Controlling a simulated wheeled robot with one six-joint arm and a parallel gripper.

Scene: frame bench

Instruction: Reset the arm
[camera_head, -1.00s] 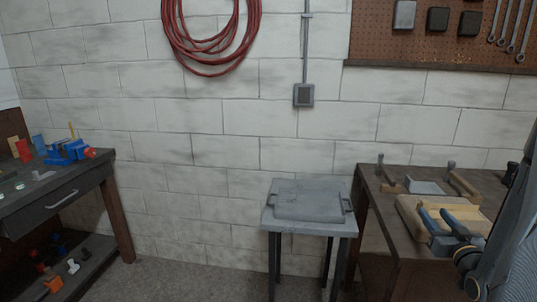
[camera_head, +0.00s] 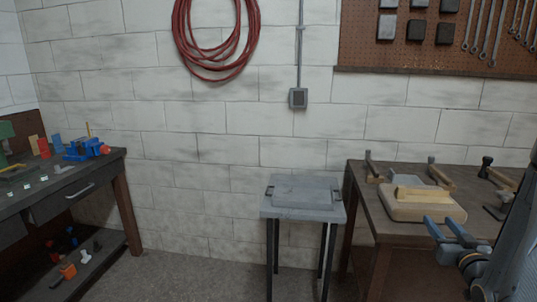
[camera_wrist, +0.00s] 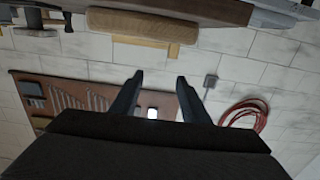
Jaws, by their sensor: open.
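My gripper (camera_head: 442,229) is at the lower right of the head view, in front of the right-hand bench. Its two blue-grey fingers are apart with nothing between them. In the wrist view my gripper (camera_wrist: 158,90) also shows open and empty, with the wall and pegboard behind it. That view looks upside down. My arm reaches up along the right edge of the head view.
The right bench (camera_head: 385,223) bears a padded board (camera_head: 425,208) with a wooden block (camera_head: 422,195) on it, and several clamps behind. A small grey stand (camera_head: 303,213) is left of it. Another bench (camera_head: 70,182) stands at the far left. Floor between is clear.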

